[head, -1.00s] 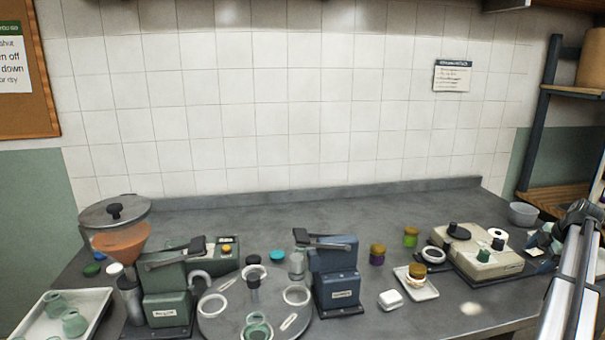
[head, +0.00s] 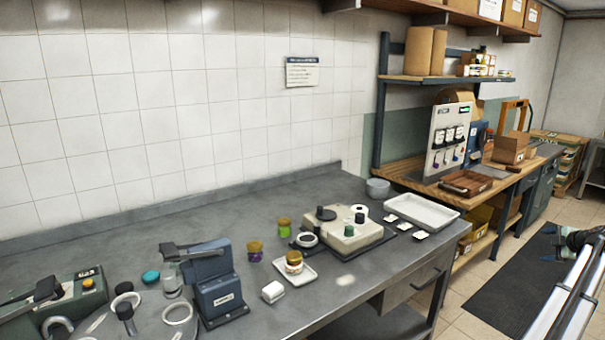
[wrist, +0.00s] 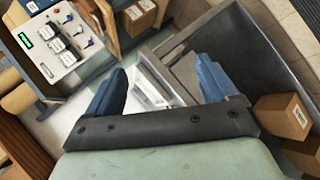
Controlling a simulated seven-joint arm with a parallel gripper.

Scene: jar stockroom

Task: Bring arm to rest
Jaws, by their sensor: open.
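My gripper (wrist: 162,80) shows in the wrist view with its two blue fingers spread wide apart. It is open and nothing is held between the fingers. Beyond the fingertips lie a pale surface and a white angular item that I cannot identify. In the head view my arm (head: 572,290) runs up from the lower right corner, over the floor side of the room and apart from the grey worktop (head: 335,195).
The worktop holds a blue press (head: 215,285), small jars, a beige device (head: 345,235) and a white tray (head: 422,213). A wooden bench (head: 400,168) with a control panel (head: 447,140) stands behind. The wrist view shows cardboard boxes (wrist: 282,115) at right. A dark mat (head: 510,280) lies on open floor.

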